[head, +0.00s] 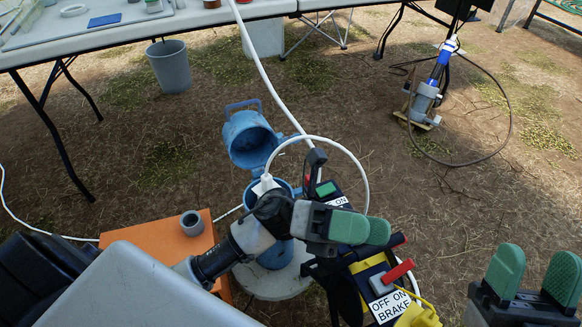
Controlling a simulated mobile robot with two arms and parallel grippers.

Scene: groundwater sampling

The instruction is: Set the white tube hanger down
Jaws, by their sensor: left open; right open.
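A small white piece (265,185) sits at the rim of the blue well casing (275,257), where the white tube starts; it looks like the tube hanger, but my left arm partly covers it. The white tube (318,138) arches from there to the right and down behind my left gripper. My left gripper (362,229) is open, its green pads close together in this view, above the black reel unit, with nothing seen between them. My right gripper (534,275) is open and empty at the bottom right, over bare ground.
The casing's blue lid (248,138) stands open. An orange box (155,228) with a grey cup (192,223) is at left. The reel unit's "OFF BRAKE" label (389,306) and red lever (397,272) are below my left gripper. A grey bucket (169,66) stands under the table (130,38).

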